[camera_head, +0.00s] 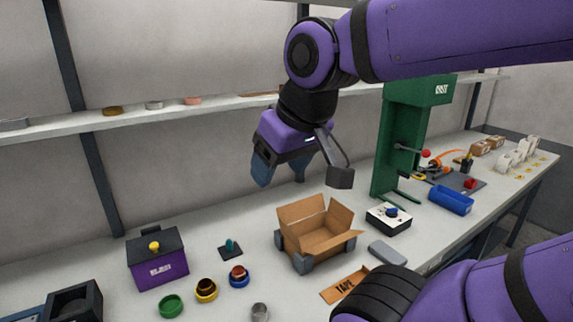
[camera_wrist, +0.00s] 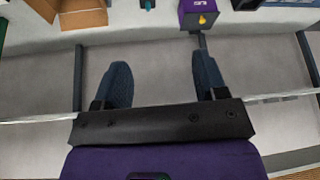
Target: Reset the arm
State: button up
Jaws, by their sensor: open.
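My purple arm reaches in from the right in the head view. My gripper (camera_head: 282,172) hangs above the back of the bench, behind and above an open cardboard box (camera_head: 318,235). In the wrist view my gripper (camera_wrist: 163,82) shows two dark blue fingers spread wide apart, with nothing between them. The fingers touch nothing that I can see. Part of the cardboard box also shows in the wrist view (camera_wrist: 82,22) at the upper left.
A purple box with a yellow knob (camera_head: 158,268) stands at left on the bench (camera_head: 210,225). Coloured rings (camera_head: 205,290) lie in front. A green press (camera_head: 405,135), a black-and-white button box (camera_head: 388,218) and a blue bin (camera_head: 451,200) stand right. A shelf (camera_head: 215,108) runs along the wall.

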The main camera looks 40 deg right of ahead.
jog(key=shift+s+d+r, duration=0.1)
jog(key=shift+s, duration=0.5)
dwell(0.9)
